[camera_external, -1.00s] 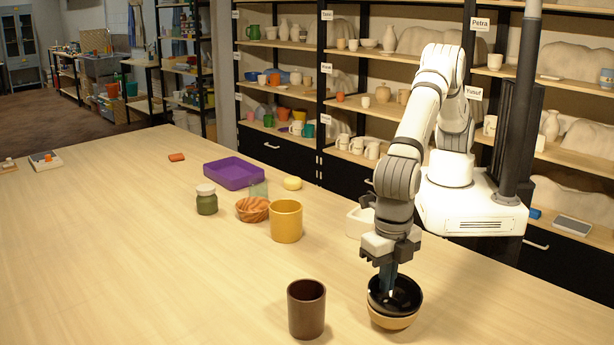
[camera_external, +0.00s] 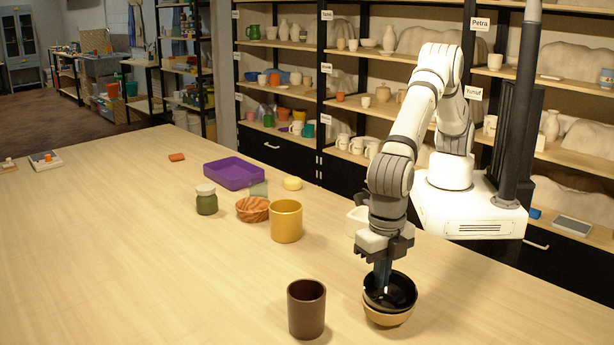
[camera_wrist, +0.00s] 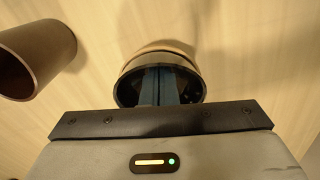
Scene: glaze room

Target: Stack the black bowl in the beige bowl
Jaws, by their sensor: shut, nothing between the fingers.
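The black bowl (camera_external: 398,291) sits inside the beige bowl (camera_external: 386,317) on the table, tilted a little. In the wrist view the black bowl (camera_wrist: 190,88) shows with the rim of the beige bowl (camera_wrist: 160,58) beyond it. My gripper (camera_external: 384,287) points down with its fingertips inside the black bowl. Its blue fingers (camera_wrist: 158,98) are together with nothing between them. Whether the fingertips touch the bowl's inner wall I cannot tell.
A dark brown cup (camera_external: 306,312) stands just left of the bowls.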

